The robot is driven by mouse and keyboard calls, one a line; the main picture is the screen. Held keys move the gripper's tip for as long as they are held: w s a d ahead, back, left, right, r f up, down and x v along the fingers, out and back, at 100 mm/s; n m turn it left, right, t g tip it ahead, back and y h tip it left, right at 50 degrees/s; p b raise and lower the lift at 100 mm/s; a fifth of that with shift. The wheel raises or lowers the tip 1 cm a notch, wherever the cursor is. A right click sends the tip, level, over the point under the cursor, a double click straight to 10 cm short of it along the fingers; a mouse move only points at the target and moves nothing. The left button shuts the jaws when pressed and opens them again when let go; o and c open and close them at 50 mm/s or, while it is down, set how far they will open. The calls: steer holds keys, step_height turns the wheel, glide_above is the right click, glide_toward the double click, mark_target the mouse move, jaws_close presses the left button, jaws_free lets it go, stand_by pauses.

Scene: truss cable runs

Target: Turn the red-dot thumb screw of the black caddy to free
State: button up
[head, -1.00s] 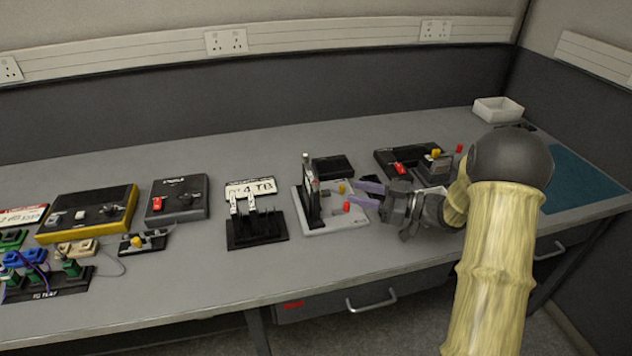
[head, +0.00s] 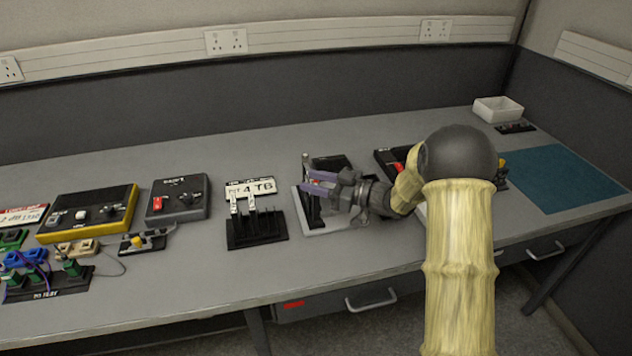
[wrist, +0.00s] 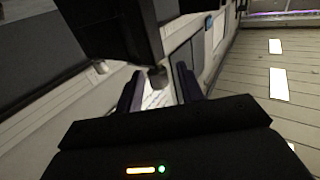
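A black upright unit (head: 313,212), which seems to be the black caddy, stands on a light grey base (head: 330,229) near the table's middle. A pale post (head: 305,160) rises at its back. My gripper (head: 308,181) points left across it, its two purple fingers apart, covering much of the unit. In the wrist view a large dark block (wrist: 112,35) fills the upper left. A small dark knob (wrist: 157,78) at its lower corner shows between my open fingers, with gaps on both sides. I cannot make out a red dot or tell which way the screw points.
A black rack with white tags (head: 257,230) stands close to the left. Dark and yellow-edged boxes (head: 105,212) lie farther left. A black box (head: 385,160) is partly behind my arm. A white tray (head: 498,108) and teal mat (head: 562,180) are at the right.

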jaws_close()
